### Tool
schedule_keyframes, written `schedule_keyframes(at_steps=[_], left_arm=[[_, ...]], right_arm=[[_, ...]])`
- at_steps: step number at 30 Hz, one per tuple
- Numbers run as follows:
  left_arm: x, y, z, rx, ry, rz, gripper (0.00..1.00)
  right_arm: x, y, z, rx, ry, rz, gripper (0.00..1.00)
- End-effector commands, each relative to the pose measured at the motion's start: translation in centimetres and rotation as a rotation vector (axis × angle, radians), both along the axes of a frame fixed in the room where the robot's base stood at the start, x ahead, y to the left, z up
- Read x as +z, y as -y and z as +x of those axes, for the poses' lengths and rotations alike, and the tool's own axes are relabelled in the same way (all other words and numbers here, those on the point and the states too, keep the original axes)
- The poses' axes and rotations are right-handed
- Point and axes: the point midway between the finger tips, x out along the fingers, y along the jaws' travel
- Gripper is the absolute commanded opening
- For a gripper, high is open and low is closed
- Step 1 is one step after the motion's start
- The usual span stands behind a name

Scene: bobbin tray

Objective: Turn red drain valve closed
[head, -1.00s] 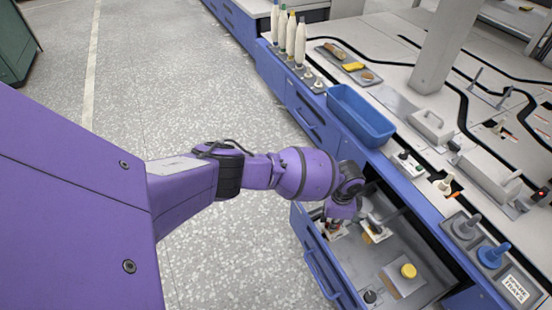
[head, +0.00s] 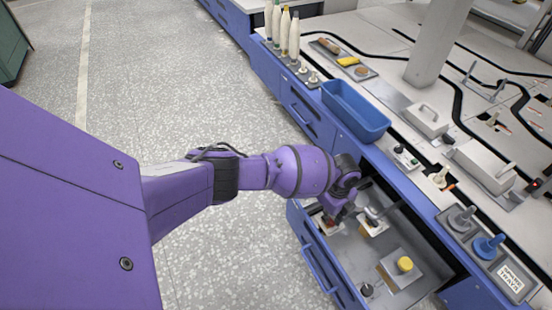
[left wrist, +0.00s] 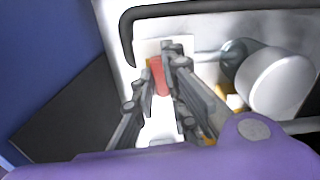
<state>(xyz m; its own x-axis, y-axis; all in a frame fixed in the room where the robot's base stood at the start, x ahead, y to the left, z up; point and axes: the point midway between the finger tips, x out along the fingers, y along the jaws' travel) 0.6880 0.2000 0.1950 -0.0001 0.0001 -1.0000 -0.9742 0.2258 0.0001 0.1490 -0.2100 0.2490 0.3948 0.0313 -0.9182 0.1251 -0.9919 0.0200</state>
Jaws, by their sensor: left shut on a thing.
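The red drain valve (left wrist: 160,77) shows in the left wrist view as a short red handle on a white plate (left wrist: 150,47). My left gripper (left wrist: 163,82) is shut on this handle, with a finger on each side. In the head view my left gripper (head: 331,221) reaches down into the open blue drawer, and a little of the red valve (head: 324,227) shows beside it. The fingers hide part of the valve, and its exact angle is hard to tell. My right gripper is not in view.
In the drawer, a yellow knob (head: 404,264) sits on a block, a dark knob (head: 367,289) is near the front, and a grey-and-white fitting (left wrist: 275,80) is close right of the gripper. A blue bin (head: 355,112) stands on the bench above.

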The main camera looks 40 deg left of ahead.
Motion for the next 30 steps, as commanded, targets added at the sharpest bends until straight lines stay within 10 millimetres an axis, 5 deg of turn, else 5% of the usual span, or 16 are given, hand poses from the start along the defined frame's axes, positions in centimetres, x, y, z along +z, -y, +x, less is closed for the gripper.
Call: schedule_keyframes(at_steps=[25, 26, 30], left_arm=[[0.13, 0.14, 0.21, -0.132, 0.002, 0.000, 0.00], [0.13, 0.15, 0.20, -0.132, 0.002, 0.000, 0.16], [0.16, 0.15, 0.24, -0.131, 0.003, -0.001, 0.31]], right_arm=[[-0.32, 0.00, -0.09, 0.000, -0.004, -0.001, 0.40], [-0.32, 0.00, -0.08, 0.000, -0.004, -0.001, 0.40], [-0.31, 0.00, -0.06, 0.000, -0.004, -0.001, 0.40]])
